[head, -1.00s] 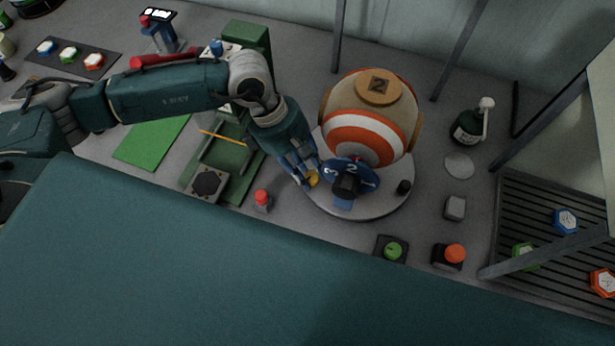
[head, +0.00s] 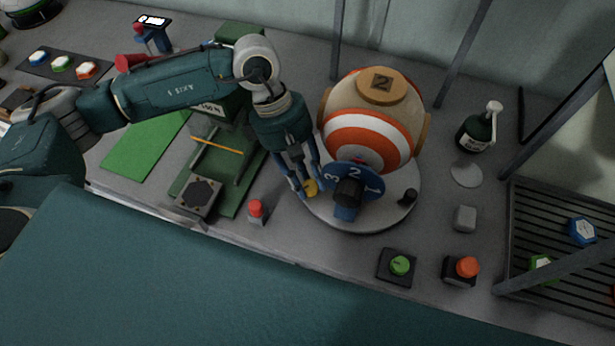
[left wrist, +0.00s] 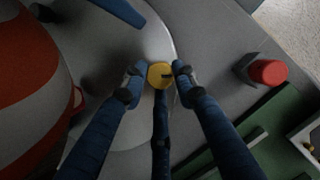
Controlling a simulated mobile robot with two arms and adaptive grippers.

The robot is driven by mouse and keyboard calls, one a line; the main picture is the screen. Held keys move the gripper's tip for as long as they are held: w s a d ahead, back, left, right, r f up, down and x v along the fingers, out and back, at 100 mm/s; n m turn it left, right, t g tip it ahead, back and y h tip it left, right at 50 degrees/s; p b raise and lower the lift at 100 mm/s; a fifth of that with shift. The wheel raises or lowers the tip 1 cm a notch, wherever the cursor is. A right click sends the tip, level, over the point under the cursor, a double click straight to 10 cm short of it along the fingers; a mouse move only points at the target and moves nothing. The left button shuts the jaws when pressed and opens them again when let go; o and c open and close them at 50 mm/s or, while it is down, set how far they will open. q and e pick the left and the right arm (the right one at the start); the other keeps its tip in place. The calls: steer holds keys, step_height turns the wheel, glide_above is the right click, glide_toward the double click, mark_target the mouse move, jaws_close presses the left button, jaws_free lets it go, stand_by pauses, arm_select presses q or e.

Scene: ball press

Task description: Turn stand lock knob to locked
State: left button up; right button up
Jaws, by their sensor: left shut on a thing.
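The stand lock knob is a small yellow knob (head: 311,187) at the left edge of the round grey stand (head: 382,222). It also shows in the left wrist view (left wrist: 159,74), round with a dark mark on its face. My left gripper (head: 307,190) reaches down on it from above. In the left wrist view its blue fingers (left wrist: 160,77) close around the knob from several sides. The striped orange and white ball (head: 370,135) sits on the stand, with a blue dial (head: 358,177) numbered 1 to 3 at its front. My right gripper is out of view.
A red button (head: 256,208) stands left of the stand. A green button (head: 400,265) and an orange button (head: 467,267) stand in front. A green press fixture (head: 239,195) lies left. A dark bottle (head: 476,132) and a slatted rack (head: 520,215) are to the right.

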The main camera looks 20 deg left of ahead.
arm_select(q)
steer(key=o, duration=1.1)
steer(key=shift+s+d, duration=0.1)
steer(key=shift+s, duration=0.1)
steer(key=shift+w, duration=0.1)
